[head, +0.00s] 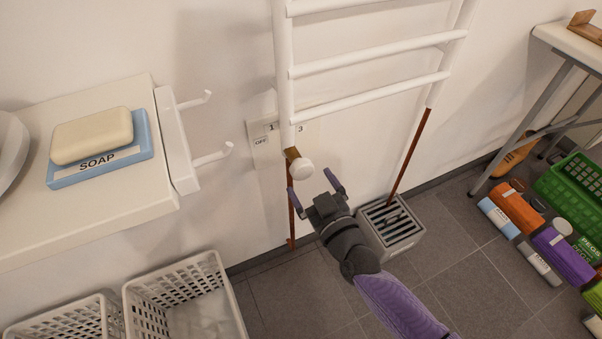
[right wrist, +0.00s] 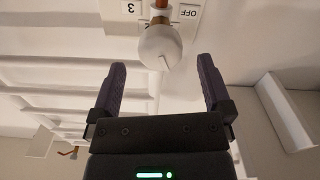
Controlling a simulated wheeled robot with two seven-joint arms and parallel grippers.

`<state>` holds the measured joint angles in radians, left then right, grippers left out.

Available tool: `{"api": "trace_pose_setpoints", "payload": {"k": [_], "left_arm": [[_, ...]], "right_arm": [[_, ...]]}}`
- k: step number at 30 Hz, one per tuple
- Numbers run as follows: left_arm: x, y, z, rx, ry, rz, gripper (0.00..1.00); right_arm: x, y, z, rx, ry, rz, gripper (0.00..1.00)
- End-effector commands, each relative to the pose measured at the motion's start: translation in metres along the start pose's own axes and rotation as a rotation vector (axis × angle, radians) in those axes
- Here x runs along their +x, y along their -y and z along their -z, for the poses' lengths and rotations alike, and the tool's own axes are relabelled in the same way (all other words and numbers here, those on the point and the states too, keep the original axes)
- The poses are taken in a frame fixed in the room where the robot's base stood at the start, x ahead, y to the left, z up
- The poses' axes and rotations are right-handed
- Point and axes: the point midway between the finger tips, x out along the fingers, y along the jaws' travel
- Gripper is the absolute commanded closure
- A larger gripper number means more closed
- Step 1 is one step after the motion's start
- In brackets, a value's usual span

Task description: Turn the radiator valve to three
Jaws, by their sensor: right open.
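The white radiator valve knob (head: 302,168) sits on a brass fitting at the bottom of the white towel radiator (head: 284,80). A label plate (head: 262,150) on the wall behind it shows OFF, 1 and 3; the knob and pipe hide part of it. My right gripper (head: 311,182) is open and empty, just below and in front of the knob. In the right wrist view the knob (right wrist: 158,46) lies just past the fingertips, between their lines, with a short dark mark on its face. The picture there is upside down. My left gripper is not in view.
A shelf (head: 150,200) with soap (head: 92,136) and hooks (head: 212,155) is at the left. White baskets (head: 185,300) stand below it. A grey slotted box (head: 392,226) is on the floor beside the right gripper. A green crate (head: 575,185) and several packages lie at the right.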

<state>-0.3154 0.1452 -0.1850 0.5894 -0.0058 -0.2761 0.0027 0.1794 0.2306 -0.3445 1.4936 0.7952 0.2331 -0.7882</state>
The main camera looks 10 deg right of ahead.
Motion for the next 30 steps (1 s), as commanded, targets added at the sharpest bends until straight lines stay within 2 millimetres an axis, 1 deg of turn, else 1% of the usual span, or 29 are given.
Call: {"api": "trace_pose_setpoints", "payload": {"k": [1,3,6,10,17,18,20,21,26,27,30], "left_arm": [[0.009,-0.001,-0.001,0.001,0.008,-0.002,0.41],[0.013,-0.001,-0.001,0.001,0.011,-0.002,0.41],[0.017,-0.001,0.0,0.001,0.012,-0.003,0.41],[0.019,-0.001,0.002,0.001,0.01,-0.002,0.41],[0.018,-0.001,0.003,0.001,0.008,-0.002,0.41],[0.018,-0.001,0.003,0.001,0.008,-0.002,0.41],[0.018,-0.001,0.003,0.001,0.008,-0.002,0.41],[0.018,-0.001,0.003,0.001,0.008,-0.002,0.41],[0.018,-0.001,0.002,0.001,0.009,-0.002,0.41],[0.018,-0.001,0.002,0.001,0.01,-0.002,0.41],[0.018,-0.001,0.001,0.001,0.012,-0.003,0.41]], "right_arm": [[0.011,0.001,-0.006,0.002,0.002,-0.001,0.0],[0.024,0.001,-0.005,0.002,0.001,0.0,0.0],[0.036,0.001,-0.004,0.0,0.002,-0.001,0.0],[0.044,0.0,-0.002,0.0,0.002,0.0,0.0],[0.044,0.0,-0.001,0.0,0.002,0.0,0.0],[0.044,0.0,-0.001,0.0,0.002,0.0,0.08],[0.044,0.0,-0.001,-0.001,0.002,0.0,0.21],[0.044,0.0,-0.001,-0.001,0.002,0.0,0.3],[0.044,0.0,-0.001,-0.001,0.002,0.0,0.64],[0.044,0.0,-0.001,-0.001,0.002,0.0,0.72],[0.044,0.0,-0.001,-0.001,0.002,0.0,0.9]]}}
